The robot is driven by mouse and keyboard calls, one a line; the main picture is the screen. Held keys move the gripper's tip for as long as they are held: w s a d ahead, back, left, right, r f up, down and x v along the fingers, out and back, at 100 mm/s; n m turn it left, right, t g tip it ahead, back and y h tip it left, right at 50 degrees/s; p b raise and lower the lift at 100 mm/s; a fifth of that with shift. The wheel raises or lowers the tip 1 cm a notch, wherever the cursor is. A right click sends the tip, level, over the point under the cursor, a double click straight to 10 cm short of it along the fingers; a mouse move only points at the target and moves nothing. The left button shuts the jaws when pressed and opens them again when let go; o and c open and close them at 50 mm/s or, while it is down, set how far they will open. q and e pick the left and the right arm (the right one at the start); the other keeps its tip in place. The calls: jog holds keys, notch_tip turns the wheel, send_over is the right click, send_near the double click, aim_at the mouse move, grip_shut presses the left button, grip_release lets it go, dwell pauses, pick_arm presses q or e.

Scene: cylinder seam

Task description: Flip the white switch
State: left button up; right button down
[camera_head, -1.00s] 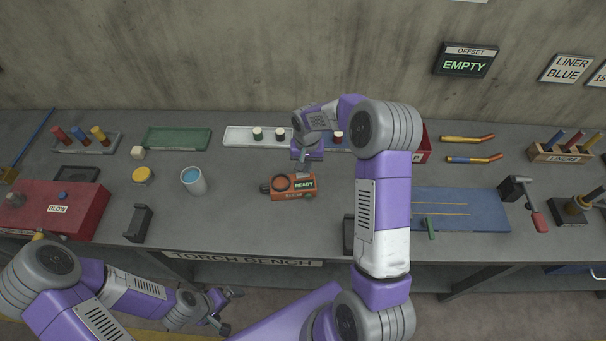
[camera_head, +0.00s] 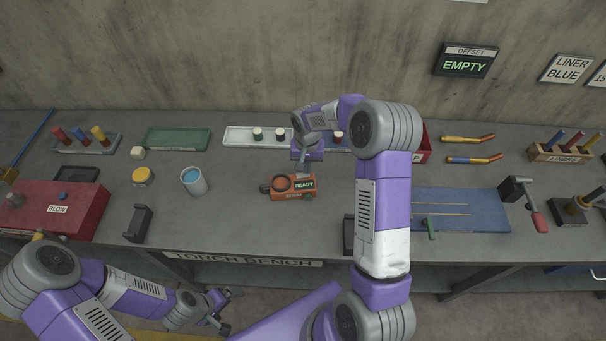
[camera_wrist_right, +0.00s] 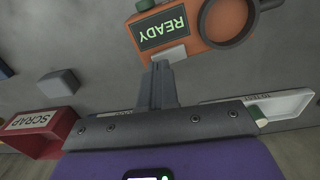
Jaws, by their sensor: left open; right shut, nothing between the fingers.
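An orange device (camera_head: 292,188) with a green READY display (camera_head: 304,185) and a dark ring lies on the bench. In the right wrist view the same device (camera_wrist_right: 200,25) shows upside down. A white piece (camera_wrist_right: 168,56), apparently the white switch, sits on its edge beside the display. My right gripper (camera_head: 290,175) is shut and empty at the device's far edge. In the wrist view its fingertips (camera_wrist_right: 161,66) are right at the white piece; I cannot tell whether they touch. The white piece is not discernible in the head view. My left gripper (camera_head: 229,309) is open, low in front of the bench.
A white tray (camera_head: 240,136) with small capped pieces lies behind the device. A cup (camera_head: 194,182) and a red BLOW box (camera_head: 62,208) stand to the left. A blue mat (camera_head: 470,208) lies to the right. The bench in front of the device is clear.

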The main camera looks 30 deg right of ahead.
jog(key=shift+f+b, duration=0.8)
jog(key=shift+f, duration=0.2)
dwell(0.8)
jog(key=shift+r+p, duration=2.3)
jog(key=shift+r, duration=1.3)
jog(key=shift+f, duration=0.1)
